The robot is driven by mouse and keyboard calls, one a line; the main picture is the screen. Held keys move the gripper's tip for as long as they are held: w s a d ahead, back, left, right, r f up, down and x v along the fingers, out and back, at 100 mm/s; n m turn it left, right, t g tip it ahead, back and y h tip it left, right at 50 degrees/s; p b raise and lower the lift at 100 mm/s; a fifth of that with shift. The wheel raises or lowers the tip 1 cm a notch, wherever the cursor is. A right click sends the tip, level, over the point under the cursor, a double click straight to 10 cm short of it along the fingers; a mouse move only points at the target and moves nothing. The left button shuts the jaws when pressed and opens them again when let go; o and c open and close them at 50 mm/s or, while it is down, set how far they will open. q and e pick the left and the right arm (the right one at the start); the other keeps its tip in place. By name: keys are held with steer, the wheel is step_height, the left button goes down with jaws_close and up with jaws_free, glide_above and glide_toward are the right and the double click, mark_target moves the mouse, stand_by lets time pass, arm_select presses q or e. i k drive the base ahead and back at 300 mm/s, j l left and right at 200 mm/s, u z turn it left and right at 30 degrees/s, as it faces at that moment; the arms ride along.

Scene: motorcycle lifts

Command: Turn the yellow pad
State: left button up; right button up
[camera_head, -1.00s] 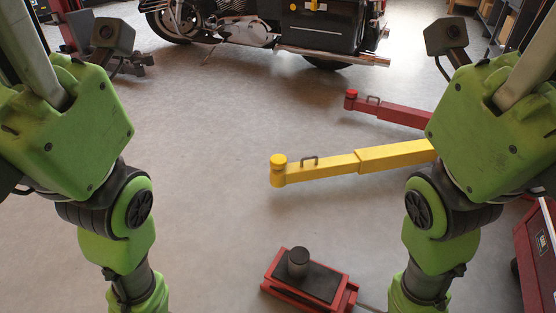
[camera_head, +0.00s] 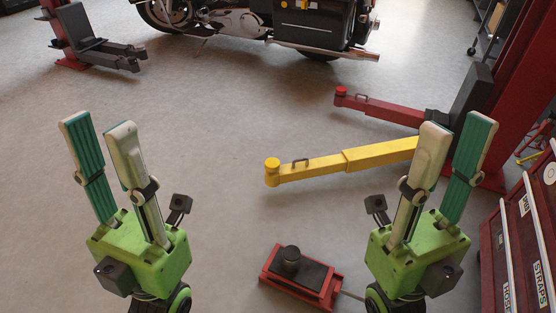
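The yellow pad (camera_head: 272,164) is a small round cap at the free left end of the yellow lift arm (camera_head: 350,160), which stretches in from the right low over the floor. My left gripper (camera_head: 98,127) is on the left, pointing up in the picture, its two fingers apart and nothing between them. My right gripper (camera_head: 458,128) is on the right, also open and empty, and its fingers cover the right part of the yellow arm. Both grippers are well apart from the pad, which is in full view.
A red lift arm (camera_head: 385,107) with its own red pad lies behind the yellow one, joined near a red post (camera_head: 515,100). A red jack (camera_head: 302,277) sits on the floor in front. A red tool cabinet (camera_head: 515,245) stands right, a motorcycle (camera_head: 260,25) behind. Floor left of the pad is clear.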

mark_target(272, 164)
steer(key=j+z, duration=0.1)
steer(key=z, duration=0.3)
steer(key=i+j+z, duration=0.1)
steer(key=z, duration=0.3)
steer(key=j+z, duration=0.25)
steer(key=z, duration=0.15)
steer(key=j+z, duration=0.15)
steer(key=z, duration=0.25)
steer(key=j+z, duration=0.1)
steer(key=j, duration=0.3)
steer(key=k+j+z, duration=0.15)
steer(key=j, duration=0.25)
steer(key=j+z, duration=0.1)
steer(key=j, duration=0.35)
steer(key=k+j+z, duration=0.15)
steer(key=j, duration=0.25)
steer(key=k+j+z, duration=0.1)
steer(key=j, duration=0.25)
steer(key=k+j+z, duration=0.15)
steer(key=j, duration=0.25)
steer(key=k+j+z, duration=0.1)
steer(key=j, duration=0.25)
steer(key=k, duration=0.05)
